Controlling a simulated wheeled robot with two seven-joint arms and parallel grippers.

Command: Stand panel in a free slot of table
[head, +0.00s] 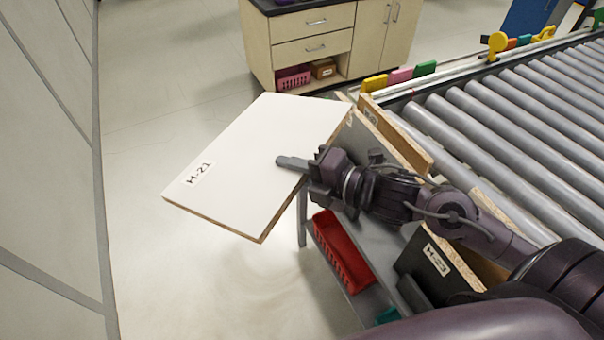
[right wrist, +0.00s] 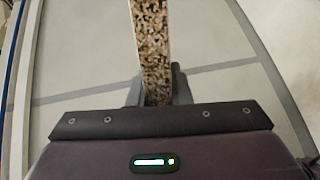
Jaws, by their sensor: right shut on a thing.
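A white panel (head: 255,155) labelled H-21 is held tilted over the floor, left of the table (head: 410,240). My right gripper (head: 290,163) is shut on its right edge; one finger lies across its white face. In the right wrist view the panel's speckled raw edge (right wrist: 153,50) runs up between the fingers of the right gripper (right wrist: 155,90). The table stands beside the conveyor, with upright panels in it, one dark and labelled H-23 (head: 438,262). My right arm hides much of its top, so I cannot tell which slots are free. My left gripper is out of view.
A roller conveyor (head: 510,105) runs along the right. A red basket (head: 342,250) sits on the table's lower shelf. A wooden cabinet (head: 315,40) stands at the back. The floor at left is clear up to the wall.

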